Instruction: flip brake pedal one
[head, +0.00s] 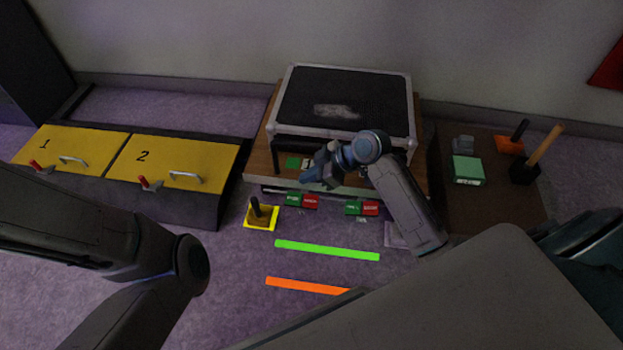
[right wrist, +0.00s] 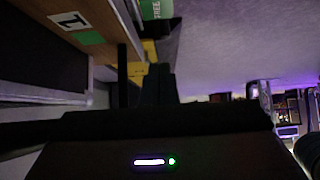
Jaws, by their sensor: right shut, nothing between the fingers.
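The front of a wooden stand (head: 262,163) carries a green patch (head: 293,162) beside a pale label. In the right wrist view a label reading 1 (right wrist: 70,21) sits beside a green square (right wrist: 91,38). Below the stand's front are two pairs of green and red labels, the left pair (head: 302,201) and the right pair (head: 361,208). A green FREE label (right wrist: 156,9) shows in the right wrist view. My right gripper (head: 310,181) is shut and empty, in front of the stand above the left label pair. I cannot clearly make out pedal one or its position.
A black-topped case (head: 345,98) sits on the stand. Yellow lids 1 (head: 70,146) and 2 (head: 180,155) are at left. A yellow-based lever (head: 260,213) and green (head: 327,250) and orange (head: 305,286) strips lie in front. A dark table (head: 485,200) is at right.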

